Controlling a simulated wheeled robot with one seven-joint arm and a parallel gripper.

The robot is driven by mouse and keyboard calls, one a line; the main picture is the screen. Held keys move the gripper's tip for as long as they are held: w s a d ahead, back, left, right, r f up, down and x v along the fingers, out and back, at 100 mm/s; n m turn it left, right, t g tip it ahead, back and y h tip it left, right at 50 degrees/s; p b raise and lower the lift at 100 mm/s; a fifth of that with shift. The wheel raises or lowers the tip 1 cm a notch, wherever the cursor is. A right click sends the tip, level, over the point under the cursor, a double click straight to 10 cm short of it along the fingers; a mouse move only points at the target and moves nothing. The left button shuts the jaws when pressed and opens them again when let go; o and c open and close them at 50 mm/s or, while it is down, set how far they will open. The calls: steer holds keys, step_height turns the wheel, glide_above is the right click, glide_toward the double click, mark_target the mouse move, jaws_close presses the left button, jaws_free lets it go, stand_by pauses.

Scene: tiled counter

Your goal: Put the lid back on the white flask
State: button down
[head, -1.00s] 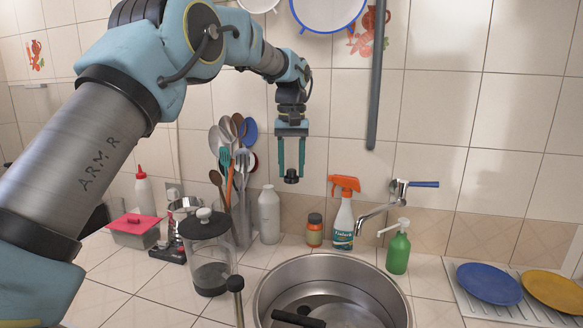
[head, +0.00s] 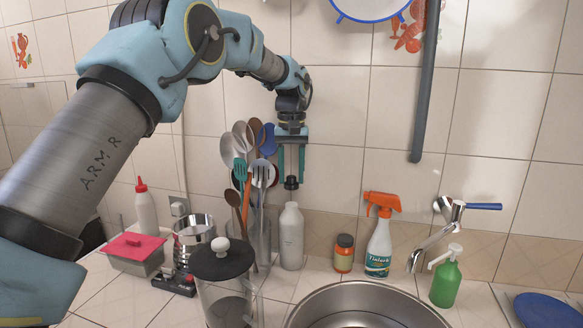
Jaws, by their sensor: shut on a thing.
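The white flask (head: 291,238) stands upright on the tiled counter, between the utensil holder and the small orange jar. Its top looks bare. I cannot tell the exact depth alignment from this single view.
A utensil holder (head: 257,240) full of spoons and spatulas stands close left of the flask. A French press (head: 222,285) is in front. An orange jar (head: 344,253), spray bottle (head: 379,240) and sink (head: 365,300) lie to the right.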

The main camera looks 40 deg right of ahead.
mark_target(291, 183)
steer(key=shift+f+b, duration=0.5)
steer(key=shift+f, duration=1.65)
steer(key=shift+r+p, duration=0.1)
steer(key=shift+p, duration=0.35)
steer(key=shift+f, duration=0.25)
stand_by(0.8)
jaws_free()
stand_by(0.6)
steer(key=shift+r, duration=0.1)
steer(key=shift+r, duration=3.45)
steer(key=shift+c, duration=0.4)
